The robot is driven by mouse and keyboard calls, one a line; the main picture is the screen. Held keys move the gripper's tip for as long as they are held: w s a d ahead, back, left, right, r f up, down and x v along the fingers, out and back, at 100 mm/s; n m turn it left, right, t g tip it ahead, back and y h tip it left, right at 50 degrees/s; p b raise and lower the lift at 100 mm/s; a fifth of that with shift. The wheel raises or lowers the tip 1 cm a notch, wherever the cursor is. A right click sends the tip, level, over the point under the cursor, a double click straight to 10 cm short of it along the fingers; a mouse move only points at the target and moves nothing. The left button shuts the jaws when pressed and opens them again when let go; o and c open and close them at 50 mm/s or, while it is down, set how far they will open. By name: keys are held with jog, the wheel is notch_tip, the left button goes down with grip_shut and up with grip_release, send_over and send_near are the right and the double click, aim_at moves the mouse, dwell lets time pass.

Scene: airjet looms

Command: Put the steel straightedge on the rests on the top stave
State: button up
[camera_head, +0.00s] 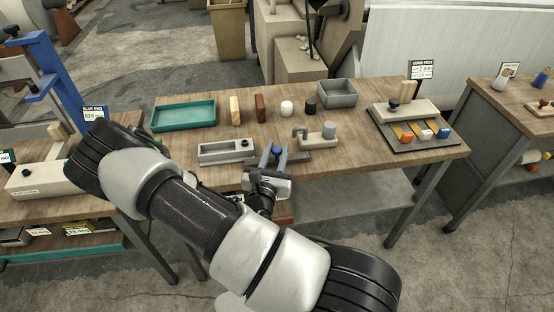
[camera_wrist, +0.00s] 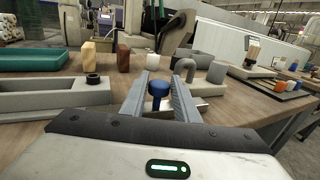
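My gripper (camera_head: 275,157) is over the front edge of the middle table. Its fingers are apart, with a blue knob (camera_wrist: 158,90) between them in the wrist view. The knob also shows in the head view (camera_head: 276,150). I cannot tell whether the fingers touch it. What the knob belongs to is mostly hidden by the gripper. I cannot pick out the steel straightedge for certain. A blue upright frame (camera_head: 42,52) stands at the left table; I cannot tell which part is the top stave or its rests.
The middle table (camera_head: 345,137) holds a teal tray (camera_head: 184,116), a grey slotted block (camera_head: 226,152), several small blocks, a grey bin (camera_head: 338,94) and a hook fixture (camera_head: 318,138). A dark board (camera_head: 412,139) with coloured pieces is at right. My arm covers the left table's gap.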

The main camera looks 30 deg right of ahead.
aim_at(278, 146)
jog(key=x, duration=0.4)
jog(key=shift+w+r, duration=0.1)
jog(key=shift+w, duration=0.05)
grip_shut()
jog(key=shift+r, duration=0.1)
